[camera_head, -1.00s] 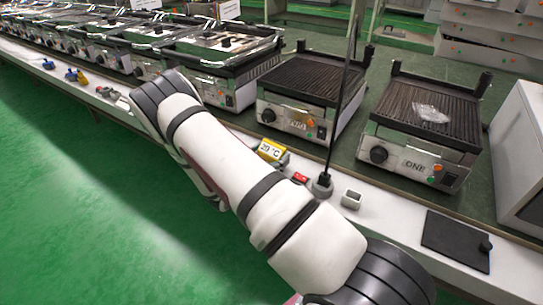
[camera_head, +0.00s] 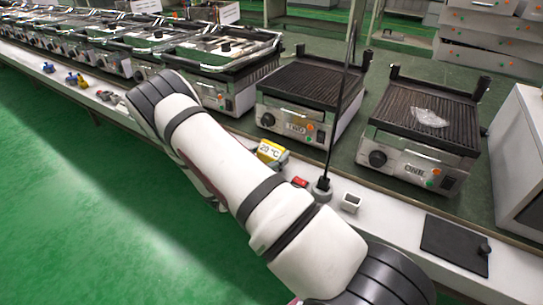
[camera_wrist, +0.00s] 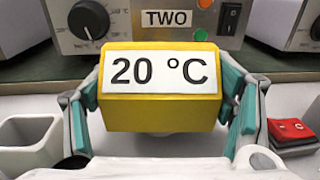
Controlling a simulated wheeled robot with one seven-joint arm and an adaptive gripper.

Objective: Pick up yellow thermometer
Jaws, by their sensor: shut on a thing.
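The yellow thermometer (camera_wrist: 160,112) is a yellow block with a white "20 °C" label. In the wrist view it sits between the two fingers of my gripper (camera_wrist: 163,105), which are shut on its left and right sides. The thermometer also shows in the head view (camera_head: 270,152), in front of the grill marked TWO, partly behind my arm. I cannot tell whether the thermometer's underside touches the counter.
Grill TWO (camera_head: 297,128) stands just behind, with grill ONE (camera_head: 408,165) to its right.

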